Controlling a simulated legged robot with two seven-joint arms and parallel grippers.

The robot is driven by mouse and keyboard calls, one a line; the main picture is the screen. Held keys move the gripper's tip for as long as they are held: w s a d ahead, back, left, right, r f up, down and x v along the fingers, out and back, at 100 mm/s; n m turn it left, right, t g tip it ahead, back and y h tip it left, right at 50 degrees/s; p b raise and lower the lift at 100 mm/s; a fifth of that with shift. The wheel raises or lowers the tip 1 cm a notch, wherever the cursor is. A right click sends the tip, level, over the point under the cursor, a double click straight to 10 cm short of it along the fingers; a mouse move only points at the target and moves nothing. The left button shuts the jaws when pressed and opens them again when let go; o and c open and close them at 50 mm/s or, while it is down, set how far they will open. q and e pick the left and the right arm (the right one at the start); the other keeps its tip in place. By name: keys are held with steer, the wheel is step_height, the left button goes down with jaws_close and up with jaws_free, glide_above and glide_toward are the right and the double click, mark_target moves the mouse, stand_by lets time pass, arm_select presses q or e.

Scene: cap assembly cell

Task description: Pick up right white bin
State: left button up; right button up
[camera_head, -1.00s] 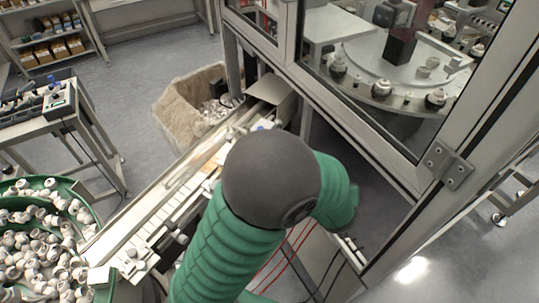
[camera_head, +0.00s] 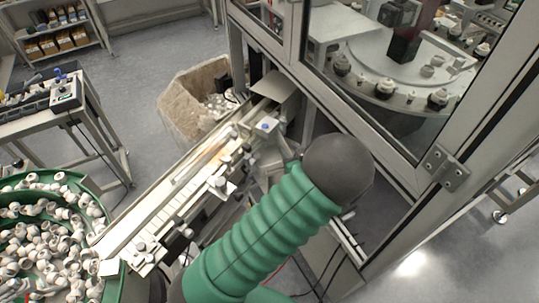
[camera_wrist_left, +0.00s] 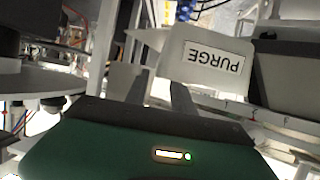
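No bin that I can clearly tell as the right white bin shows. In the left wrist view a white box-like piece with an upside-down PURGE label (camera_wrist_left: 205,62) stands just beyond my left gripper (camera_wrist_left: 153,88). I cannot tell whether it is a bin. Two grey fingers show apart there, with nothing seen between them. In the head view my green left arm reaches over the frame's corner; its dark joint hides the hand. My right gripper is in neither view.
A beige bin (camera_head: 181,113) holding white parts stands on the floor behind the conveyor rail (camera_head: 150,208). A green bowl (camera_head: 88,186) of white caps is at left. A glazed metal frame (camera_head: 400,145) is close on the right. A dark grey box (camera_wrist_left: 292,85) sits beside the PURGE piece.

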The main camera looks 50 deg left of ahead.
mark_target(286, 144)
arm_select(q)
steer(key=x, duration=0.4)
steer(key=shift+w+r+p, duration=0.2)
steer(key=shift+r+p, duration=0.05)
steer(key=shift+p, duration=0.1)
steer(key=shift+w+a+f, duration=0.2)
steer(key=shift+a, duration=0.1)
jaws_close()
steer(key=shift+d, duration=0.1)
stand_by(0.6)
